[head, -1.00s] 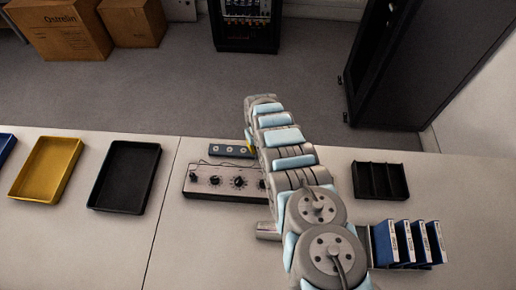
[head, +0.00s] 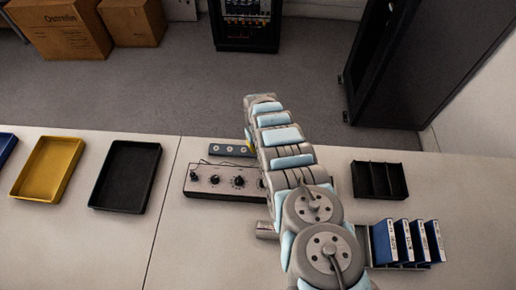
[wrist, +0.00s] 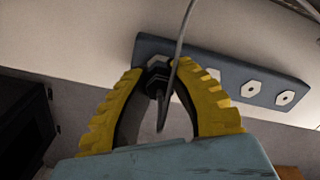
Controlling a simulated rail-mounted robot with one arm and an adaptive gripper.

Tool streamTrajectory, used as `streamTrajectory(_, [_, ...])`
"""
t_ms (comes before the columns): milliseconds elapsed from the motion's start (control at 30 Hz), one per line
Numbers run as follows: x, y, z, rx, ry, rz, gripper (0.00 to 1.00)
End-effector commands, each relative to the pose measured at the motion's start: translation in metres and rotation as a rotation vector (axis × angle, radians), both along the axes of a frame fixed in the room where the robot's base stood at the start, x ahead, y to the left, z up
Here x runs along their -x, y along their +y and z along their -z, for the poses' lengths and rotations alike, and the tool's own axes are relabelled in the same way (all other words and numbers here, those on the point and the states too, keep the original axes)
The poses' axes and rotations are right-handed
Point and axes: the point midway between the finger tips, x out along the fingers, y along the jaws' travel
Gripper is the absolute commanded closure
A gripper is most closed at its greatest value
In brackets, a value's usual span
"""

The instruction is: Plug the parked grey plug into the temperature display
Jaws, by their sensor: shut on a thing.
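In the wrist view, my gripper (wrist: 162,78) has its two yellow fingers closed around a dark plug (wrist: 157,84). A thin grey cable (wrist: 180,38) runs up past the plug. The plug is at the end of a blue-grey socket strip (wrist: 215,68) with pale hexagonal sockets. I cannot tell whether it is seated in a socket or just clear of it. In the head view, the strip (head: 228,149) lies behind the knob panel, and my arm hides most of the gripper and the plug. I cannot make out the temperature display.
The knob panel (head: 222,190) sits in front of the strip, its right end behind my arm. A black tray (head: 126,203) and a yellow tray (head: 45,195) lie to the left. A black divided bin (head: 402,182) and several blue binders (head: 384,240) are to the right.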

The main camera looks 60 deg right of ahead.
Motion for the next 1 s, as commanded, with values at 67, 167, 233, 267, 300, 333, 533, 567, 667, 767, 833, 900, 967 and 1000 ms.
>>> streamTrajectory(67, [0.000, 0.000, -0.002, 0.000, 0.000, 0.000, 1.00])
streamTrajectory(167, [0.000, 0.000, -0.006, 0.000, 0.000, 0.000, 1.00])
streamTrajectory(233, [0.000, 0.000, -0.010, 0.000, 0.000, 0.000, 1.00])
streamTrajectory(267, [0.000, 0.000, -0.012, 0.000, 0.000, 0.001, 1.00])
streamTrajectory(300, [0.000, 0.000, -0.014, 0.000, 0.000, 0.001, 1.00])
streamTrajectory(333, [0.000, 0.000, -0.015, 0.000, 0.000, 0.001, 1.00])
streamTrajectory(533, [0.000, 0.000, -0.025, 0.000, 0.000, 0.001, 1.00])
streamTrajectory(567, [0.000, 0.000, -0.026, 0.000, 0.000, 0.001, 1.00])
streamTrajectory(667, [0.000, 0.000, -0.031, 0.000, 0.000, 0.000, 1.00])
streamTrajectory(767, [0.000, 0.000, -0.035, 0.000, 0.000, 0.000, 1.00])
streamTrajectory(833, [0.000, 0.000, -0.036, 0.000, 0.000, 0.001, 1.00])
streamTrajectory(900, [0.000, 0.000, -0.036, 0.000, 0.000, 0.001, 1.00])
streamTrajectory(967, [0.000, 0.000, -0.035, 0.000, 0.000, 0.001, 1.00])
streamTrajectory(1000, [0.000, 0.000, -0.035, 0.000, 0.000, 0.001, 1.00])
